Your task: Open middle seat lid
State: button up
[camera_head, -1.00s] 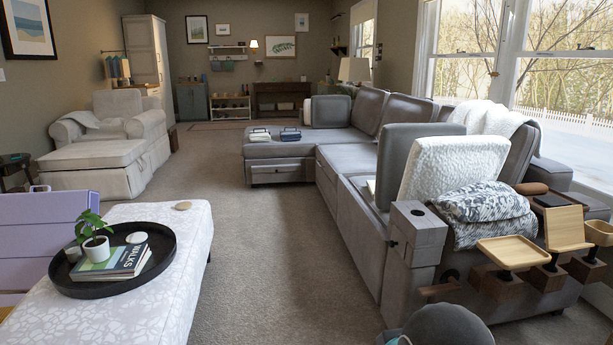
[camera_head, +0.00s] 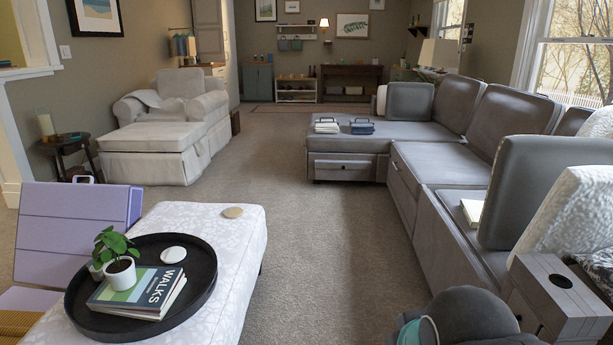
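A grey L-shaped sectional sofa (camera_head: 440,158) runs along the right side, with several seat sections. Its middle seat (camera_head: 445,163) lies flat and looks shut, with a drawer-like front panel below it. The nearer seat (camera_head: 455,215) carries a book (camera_head: 472,212) and a large upright grey cushion (camera_head: 548,190). The chaise section (camera_head: 345,143) at the far end has a front drawer with a dark knob. My gripper is not in view.
A white patterned ottoman (camera_head: 235,245) with a black round tray (camera_head: 200,290) stands at the near left. A grey rounded object (camera_head: 470,315) sits low at the bottom right. Open carpet (camera_head: 315,240) runs between ottoman and sofa. A white armchair (camera_head: 180,100) stands beyond.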

aim_at(447, 166)
jog(key=u, duration=0.1)
jog(key=i, duration=1.85)
jog(key=z, duration=0.3)
jog(key=i, duration=1.8)
jog(key=z, duration=0.55)
jog(key=i, duration=1.15)
jog(key=z, duration=0.15)
